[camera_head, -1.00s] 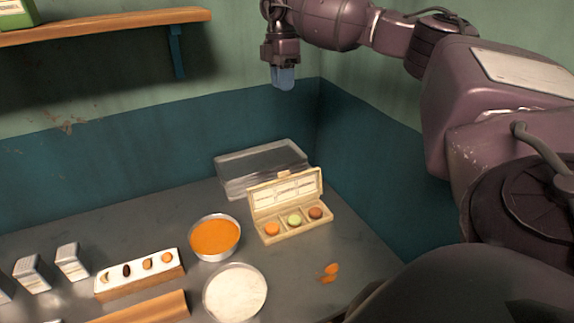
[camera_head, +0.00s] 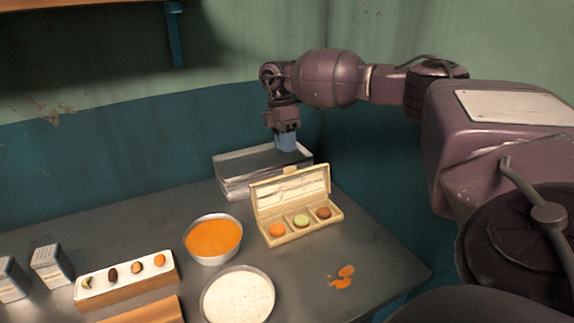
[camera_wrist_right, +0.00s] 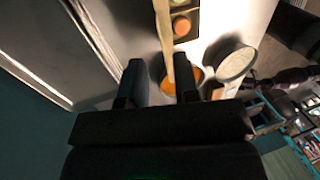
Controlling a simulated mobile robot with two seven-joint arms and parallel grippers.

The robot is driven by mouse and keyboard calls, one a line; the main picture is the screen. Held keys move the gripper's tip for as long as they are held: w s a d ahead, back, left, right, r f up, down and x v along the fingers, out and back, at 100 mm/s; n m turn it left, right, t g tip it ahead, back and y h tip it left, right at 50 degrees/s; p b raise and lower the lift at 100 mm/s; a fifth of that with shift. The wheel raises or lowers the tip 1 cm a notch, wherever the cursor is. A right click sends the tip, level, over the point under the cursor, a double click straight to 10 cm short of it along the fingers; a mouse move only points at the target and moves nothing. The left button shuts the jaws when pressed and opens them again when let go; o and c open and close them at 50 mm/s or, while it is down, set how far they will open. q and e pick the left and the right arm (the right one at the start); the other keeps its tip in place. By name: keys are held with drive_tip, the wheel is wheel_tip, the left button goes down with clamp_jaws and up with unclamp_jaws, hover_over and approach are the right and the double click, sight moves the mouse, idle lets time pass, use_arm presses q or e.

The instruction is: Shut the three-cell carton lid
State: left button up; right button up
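The three-cell carton (camera_head: 300,236) stands on the table with its lid (camera_head: 291,192) raised roughly upright at the back. Its cells hold an orange, a green and a brown round sweet. My right gripper (camera_head: 287,149) is behind and above the raised lid, fingers pointing down, over the clear box. In the right wrist view my right gripper (camera_wrist_right: 161,72) has its two fingers apart, with nothing visibly held. The pale edge of the lid (camera_wrist_right: 164,40) shows ahead between the fingertips, with part of the carton beside it. My left gripper is not in view.
A clear flat box (camera_head: 235,172) lies behind the carton, against the wall. A bowl of orange stuff (camera_head: 213,238) and a bowl of white powder (camera_head: 238,298) stand to the left. A sample tray (camera_head: 125,285) and graters (camera_head: 50,265) are farther left. Orange crumbs (camera_head: 342,276) lie in front right.

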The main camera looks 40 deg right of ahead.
hover_over(293, 186)
drive_tip(key=w, duration=0.2)
drive_tip(key=shift+w+x, duration=0.2)
drive_tip(key=shift+x, duration=0.75)
drive_tip(key=shift+w+x, duration=0.2)
drive_tip(key=shift+x, duration=0.7)
drive_tip(key=shift+w+x, duration=0.2)
drive_tip(key=shift+x, duration=0.75)
drive_tip(key=shift+d+f, duration=0.1)
drive_tip(key=shift+f, duration=0.05)
clamp_jaws()
